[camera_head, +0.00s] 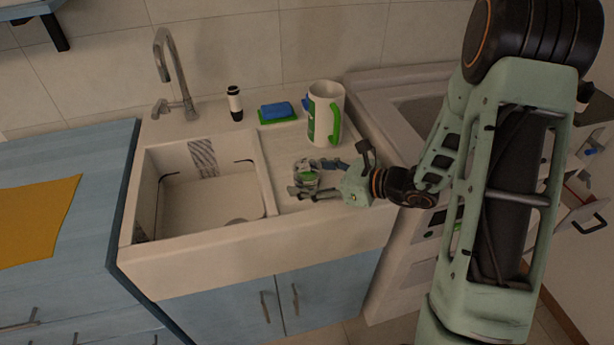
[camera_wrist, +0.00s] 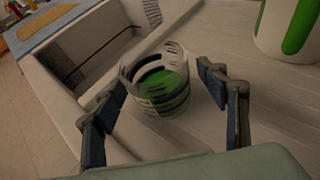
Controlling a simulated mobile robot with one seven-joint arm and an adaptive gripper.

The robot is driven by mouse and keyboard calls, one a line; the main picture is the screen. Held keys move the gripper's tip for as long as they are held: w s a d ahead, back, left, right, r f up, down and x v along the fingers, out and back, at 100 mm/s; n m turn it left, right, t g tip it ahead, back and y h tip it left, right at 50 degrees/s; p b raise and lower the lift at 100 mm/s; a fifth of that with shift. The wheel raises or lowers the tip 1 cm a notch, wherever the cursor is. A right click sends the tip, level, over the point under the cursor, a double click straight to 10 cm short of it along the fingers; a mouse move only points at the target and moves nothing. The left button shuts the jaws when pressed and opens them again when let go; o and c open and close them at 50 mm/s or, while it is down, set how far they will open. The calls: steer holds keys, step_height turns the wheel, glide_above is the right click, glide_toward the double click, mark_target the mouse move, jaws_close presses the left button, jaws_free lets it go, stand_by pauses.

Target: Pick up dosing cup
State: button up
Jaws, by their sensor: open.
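The dosing cup (camera_wrist: 163,88) looks like a small clear cup with dark and white bands and green inside. It stands on the sink's drainboard (camera_wrist: 215,30). In the wrist view it sits between and slightly ahead of the two fingers of my gripper (camera_wrist: 160,98), with a gap on each side. My gripper is open. In the head view my gripper (camera_head: 300,180) is low over the drainboard, and the cup (camera_head: 307,170) shows partly behind the fingers. I cannot tell whether a finger touches it.
A blue sponge on a green base (camera_head: 277,111) and a black-and-white bottle (camera_head: 235,103) stand at the back. The sink basin (camera_head: 210,195) opens to the left, with a faucet (camera_head: 170,70) behind it.

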steer(key=shift+w+a+f, duration=0.1)
steer(key=shift+w+a, duration=0.05)
steer(key=c, duration=1.4)
steer(key=shift+r, duration=0.25)
